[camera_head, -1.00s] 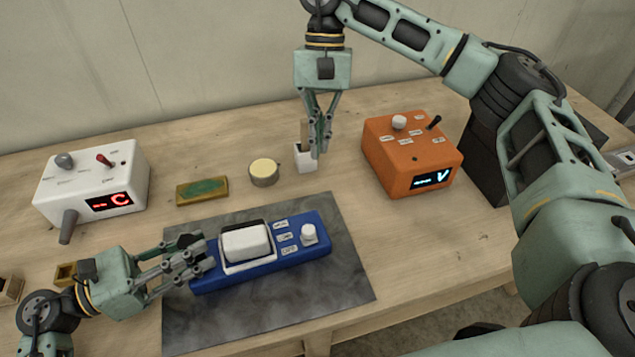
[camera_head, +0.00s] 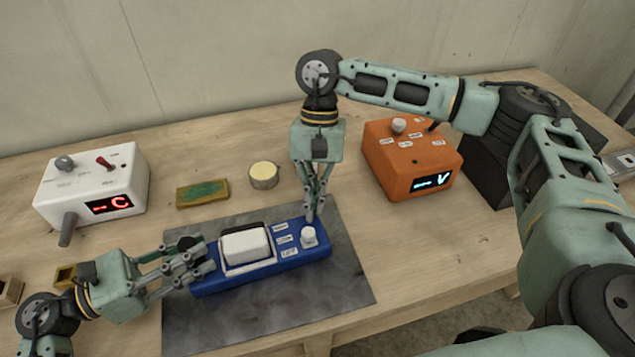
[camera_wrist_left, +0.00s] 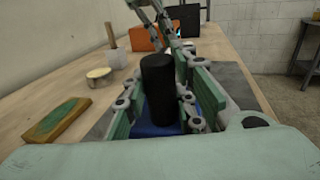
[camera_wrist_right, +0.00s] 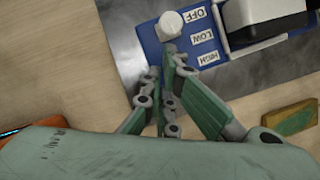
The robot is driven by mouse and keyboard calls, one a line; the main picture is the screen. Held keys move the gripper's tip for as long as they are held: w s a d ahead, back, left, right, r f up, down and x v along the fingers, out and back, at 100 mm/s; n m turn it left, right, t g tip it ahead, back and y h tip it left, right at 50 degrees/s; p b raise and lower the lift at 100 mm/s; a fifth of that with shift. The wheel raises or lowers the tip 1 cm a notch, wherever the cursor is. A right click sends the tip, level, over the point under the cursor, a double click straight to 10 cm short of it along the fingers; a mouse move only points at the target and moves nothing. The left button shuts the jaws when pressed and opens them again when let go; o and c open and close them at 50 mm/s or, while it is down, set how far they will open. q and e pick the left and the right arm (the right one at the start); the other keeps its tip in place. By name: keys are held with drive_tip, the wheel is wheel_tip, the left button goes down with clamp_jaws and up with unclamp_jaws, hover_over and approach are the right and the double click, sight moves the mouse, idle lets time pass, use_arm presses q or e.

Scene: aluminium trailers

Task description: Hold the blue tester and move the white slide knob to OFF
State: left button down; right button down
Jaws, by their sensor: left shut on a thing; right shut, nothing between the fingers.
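The blue tester (camera_head: 262,270) lies on the dark mat (camera_head: 345,285), with a large white rocker and HIGH, LOW and OFF labels. Its white slide knob (camera_head: 309,236) stands beside the labels; in the right wrist view the knob (camera_wrist_right: 170,25) shows near OFF and LOW, its exact setting unclear. My left gripper (camera_head: 203,260) is shut on the tester's black grip (camera_wrist_left: 158,90) at the left end. My right gripper (camera_head: 312,218) is shut and empty, fingertips low on the knob's HIGH side. I cannot tell whether they touch it.
A white box (camera_head: 95,180) with a red display stands at the left, an orange box (camera_head: 412,165) at the back right. A green-topped block (camera_head: 202,193) and a round tin (camera_head: 264,176) lie behind the tester. A white block (camera_wrist_left: 117,58) with a wooden piece stands beyond.

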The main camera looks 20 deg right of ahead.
drive_tip(key=shift+s+a, duration=0.15)
drive_tip(key=shift+s, duration=0.1)
drive_tip(key=shift+s+a, duration=0.15)
drive_tip(key=shift+s, duration=0.45)
drive_tip(key=shift+s+a, duration=0.15)
drive_tip(key=shift+s, duration=0.4)
drive_tip(key=shift+w, duration=0.15)
drive_tip(key=shift+w+d, duration=0.65)
drive_tip(key=shift+w, duration=0.25)
drive_tip(key=shift+w+d, duration=0.35)
drive_tip(key=shift+w, duration=0.25)
drive_tip(key=v, duration=1)
drive_tip(key=shift+d+r, duration=0.1)
